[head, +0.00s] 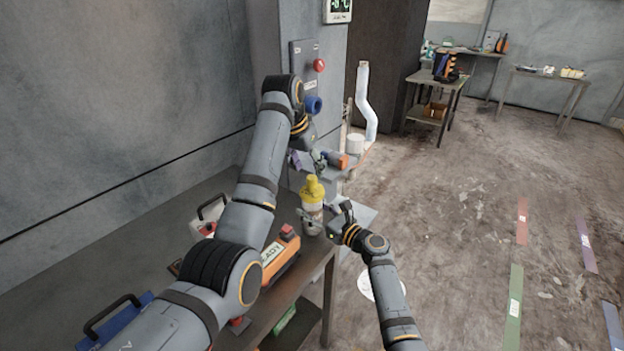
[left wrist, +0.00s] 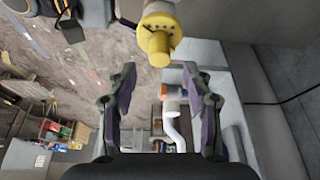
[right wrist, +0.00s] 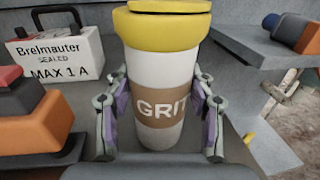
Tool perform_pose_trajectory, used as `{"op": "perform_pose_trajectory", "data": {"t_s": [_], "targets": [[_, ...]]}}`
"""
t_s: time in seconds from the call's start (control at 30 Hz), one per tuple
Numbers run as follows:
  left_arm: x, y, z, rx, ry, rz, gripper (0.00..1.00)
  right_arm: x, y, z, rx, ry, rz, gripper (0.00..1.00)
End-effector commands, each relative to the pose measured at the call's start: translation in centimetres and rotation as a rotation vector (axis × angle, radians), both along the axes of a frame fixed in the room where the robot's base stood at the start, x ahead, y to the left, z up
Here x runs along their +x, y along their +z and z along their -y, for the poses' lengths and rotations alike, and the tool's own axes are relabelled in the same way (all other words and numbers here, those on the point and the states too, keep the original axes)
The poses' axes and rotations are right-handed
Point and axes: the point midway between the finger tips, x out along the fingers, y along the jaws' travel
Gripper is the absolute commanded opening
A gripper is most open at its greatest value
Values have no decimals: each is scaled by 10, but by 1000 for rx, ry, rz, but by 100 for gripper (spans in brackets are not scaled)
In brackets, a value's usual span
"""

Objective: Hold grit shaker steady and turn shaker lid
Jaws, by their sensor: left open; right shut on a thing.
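The grit shaker (head: 312,212) stands upright near the table's right corner. It is a white cylinder with a brown band reading GRIT, and the label shows in the right wrist view (right wrist: 160,105). Its yellow lid (head: 312,188) is on top, with a narrower knob that shows in the left wrist view (left wrist: 158,45). My right gripper (head: 318,226) is shut on the shaker's body, a finger on each side (right wrist: 160,120). My left gripper (left wrist: 160,85) is open and empty, apart from the lid, which lies beyond its fingertips. In the head view it is above the lid (head: 312,160).
On the table are an orange device (head: 280,258), a white box marked Breimauter (right wrist: 58,55) and a blue case (head: 115,318). A grey shelf with an orange and blue item (right wrist: 295,30) stands just beyond. A wall panel with a red button (head: 320,65) is behind my left arm.

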Motion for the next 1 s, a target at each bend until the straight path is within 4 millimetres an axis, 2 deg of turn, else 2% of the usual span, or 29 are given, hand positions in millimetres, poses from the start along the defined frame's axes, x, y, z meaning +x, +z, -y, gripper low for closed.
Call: {"op": "perform_pose_trajectory", "data": {"t_s": [0.1, 0.3, 0.67, 1.0], "targets": [[8, -25, 5, 1, -1, -3, 50, 0, 0, 0, 0, 0, 0, 0], [18, -50, 10, 1, -1, -1, 50, 0, 0, 0, 0, 0, 0, 0], [20, -56, 12, 0, -1, 1, 49, 0, 0, 0, 1, 0, -1, 0], [20, -55, 11, 0, -1, 1, 3, 0, 0, 0, 0, 0, 0, 0]]}}
